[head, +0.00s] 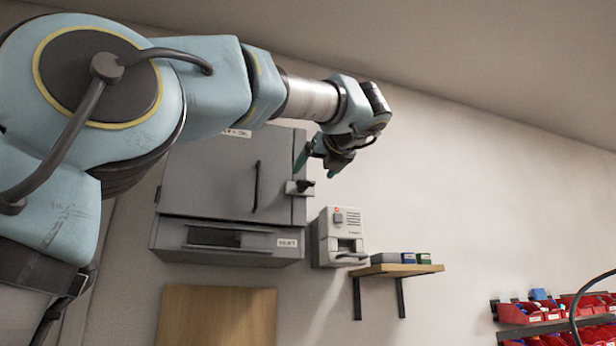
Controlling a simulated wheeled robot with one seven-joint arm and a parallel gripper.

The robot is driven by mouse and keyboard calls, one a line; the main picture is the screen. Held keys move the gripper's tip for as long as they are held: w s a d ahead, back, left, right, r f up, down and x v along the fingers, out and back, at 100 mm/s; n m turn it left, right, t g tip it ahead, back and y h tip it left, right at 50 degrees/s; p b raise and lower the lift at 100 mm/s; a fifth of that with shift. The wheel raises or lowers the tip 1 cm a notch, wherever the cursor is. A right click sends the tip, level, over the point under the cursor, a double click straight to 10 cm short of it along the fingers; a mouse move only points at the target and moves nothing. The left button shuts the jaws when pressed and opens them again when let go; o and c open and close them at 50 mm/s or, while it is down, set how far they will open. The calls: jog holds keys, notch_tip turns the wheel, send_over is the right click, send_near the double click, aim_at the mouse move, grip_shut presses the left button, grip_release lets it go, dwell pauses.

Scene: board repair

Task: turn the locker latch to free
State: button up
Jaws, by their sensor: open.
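A grey wall locker (214,178) hangs left of the picture's middle, with its door shut and a dark vertical handle (256,186) on it. The latch (299,187) is a small plate with a dark knob at the door's right edge. Whether it stands at locked or free is too small to tell. My gripper (319,166) is open, with teal fingers, just above the latch in the picture. It looks empty. I cannot tell its distance from the latch in depth. My arm covers the locker's upper edge.
A white device (340,237) with a red light is mounted right of the locker. A wooden shelf (397,270) holds small boxes (407,257). Red bins (520,312) stand on a rack at lower right. A wooden panel (216,317) is below the locker.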

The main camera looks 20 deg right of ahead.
aim_at(307, 181)
jog(key=w, duration=0.2)
jog(key=w+p, duration=0.1)
jog(key=w, duration=0.3)
jog(key=shift+w+d+p, duration=0.1)
jog(key=shift+d+p, duration=0.25)
jog(key=shift+p, duration=0.05)
jog(key=c, duration=1.4)
